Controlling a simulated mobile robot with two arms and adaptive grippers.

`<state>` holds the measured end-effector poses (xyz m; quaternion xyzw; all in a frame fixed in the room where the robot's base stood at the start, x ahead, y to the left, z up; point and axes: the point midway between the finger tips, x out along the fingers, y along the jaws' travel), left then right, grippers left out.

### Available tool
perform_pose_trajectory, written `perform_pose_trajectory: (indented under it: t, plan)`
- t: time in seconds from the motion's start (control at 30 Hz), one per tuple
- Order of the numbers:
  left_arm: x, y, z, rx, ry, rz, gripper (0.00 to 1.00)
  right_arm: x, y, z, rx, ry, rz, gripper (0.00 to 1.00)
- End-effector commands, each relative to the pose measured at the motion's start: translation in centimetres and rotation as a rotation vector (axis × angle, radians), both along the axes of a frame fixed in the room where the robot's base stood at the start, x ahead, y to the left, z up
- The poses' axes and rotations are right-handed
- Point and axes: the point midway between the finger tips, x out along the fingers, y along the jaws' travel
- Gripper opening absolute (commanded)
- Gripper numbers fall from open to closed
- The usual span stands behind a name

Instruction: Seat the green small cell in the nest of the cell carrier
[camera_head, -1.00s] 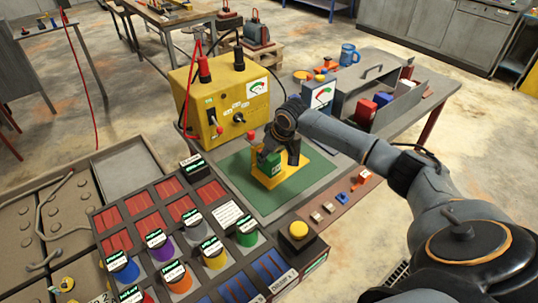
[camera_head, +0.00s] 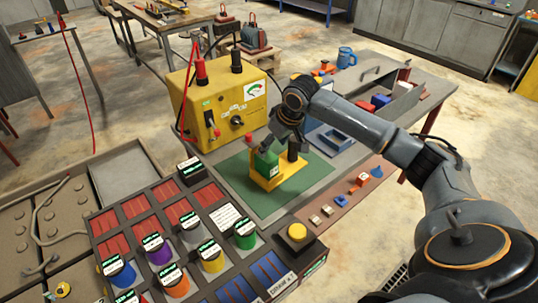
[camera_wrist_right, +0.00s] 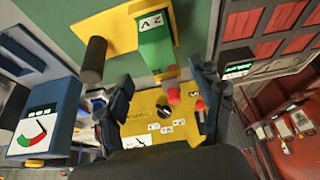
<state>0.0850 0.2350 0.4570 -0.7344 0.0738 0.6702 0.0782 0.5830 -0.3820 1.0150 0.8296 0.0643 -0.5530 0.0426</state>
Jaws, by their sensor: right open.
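The green small cell (camera_head: 266,162) stands in the yellow cell carrier (camera_head: 271,182) on the green mat; the carrier's front hides its lower part. In the right wrist view the cell (camera_wrist_right: 156,45) shows its "2 V" label and a red terminal, and a black post (camera_wrist_right: 92,60) rises from the carrier (camera_wrist_right: 120,28) beside it. My right gripper (camera_head: 282,137) is just above the cell. In the wrist view its fingers (camera_wrist_right: 163,88) are spread apart, with nothing held between them; the cell is just beyond the tips. My left gripper is out of view.
A yellow meter box (camera_head: 225,105) with tall terminals stands close behind the carrier. A rack of labelled coloured cups (camera_head: 185,240) is at the front left. A blue tray (camera_head: 331,140) and a grey caddy (camera_head: 395,105) lie to the right. Small parts (camera_head: 345,200) line the bench's front edge.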

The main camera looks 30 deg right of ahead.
Motion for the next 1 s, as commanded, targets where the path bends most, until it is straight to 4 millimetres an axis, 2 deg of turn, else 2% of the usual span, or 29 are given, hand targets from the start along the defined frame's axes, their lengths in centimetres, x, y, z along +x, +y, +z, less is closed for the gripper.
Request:
perform_pose_trajectory:
  t: [0.13, 0.3, 1.0]
  plan:
    - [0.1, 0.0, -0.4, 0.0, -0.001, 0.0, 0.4, -0.9, -0.2, 2.3, -0.001, -0.002, 0.001, 0.66]
    - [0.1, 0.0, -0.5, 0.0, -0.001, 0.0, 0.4, -1.5, -0.2, 3.6, 0.0, 0.0, 0.0, 0.66]
    - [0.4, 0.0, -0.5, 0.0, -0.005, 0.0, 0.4, -1.6, -0.2, 3.8, 0.0, 0.001, 0.0, 0.66]
